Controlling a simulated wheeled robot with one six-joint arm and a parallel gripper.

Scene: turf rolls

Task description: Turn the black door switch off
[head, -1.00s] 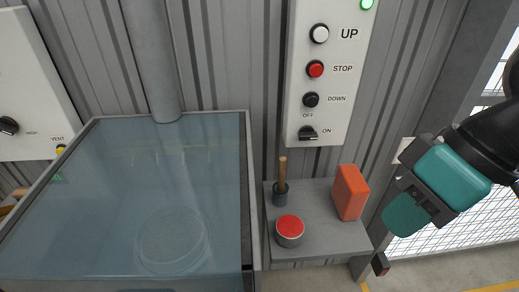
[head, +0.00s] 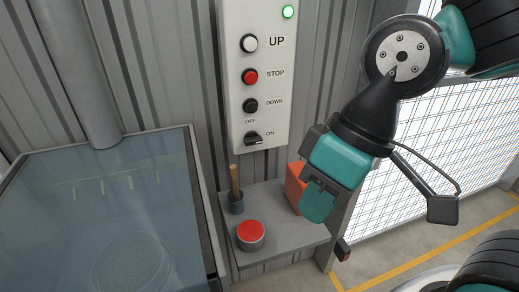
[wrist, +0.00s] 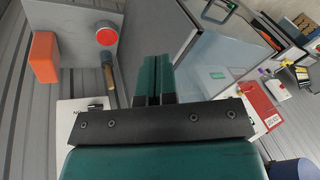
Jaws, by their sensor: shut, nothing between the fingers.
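The black door switch (head: 253,138) is a rotary knob low on the white control panel (head: 264,25), with OFF printed above it and ON to its right. Its grip lies roughly sideways, with its end toward ON. In the wrist view a black knob (wrist: 95,106) shows on a white panel, partly hidden behind my wrist. My gripper (head: 317,207) has teal fingers pressed together and empty. In the head view it is below and to the right of the switch, apart from it, in front of the orange box (head: 295,185).
Above the switch are white UP (head: 249,43), red STOP (head: 250,77) and black DOWN (head: 250,106) buttons and a lit green lamp (head: 288,12). A grey shelf (head: 285,235) below holds a red-topped can (head: 251,235) and a wooden-handled brush (head: 235,182). A glass-topped cabinet (head: 60,215) stands left.

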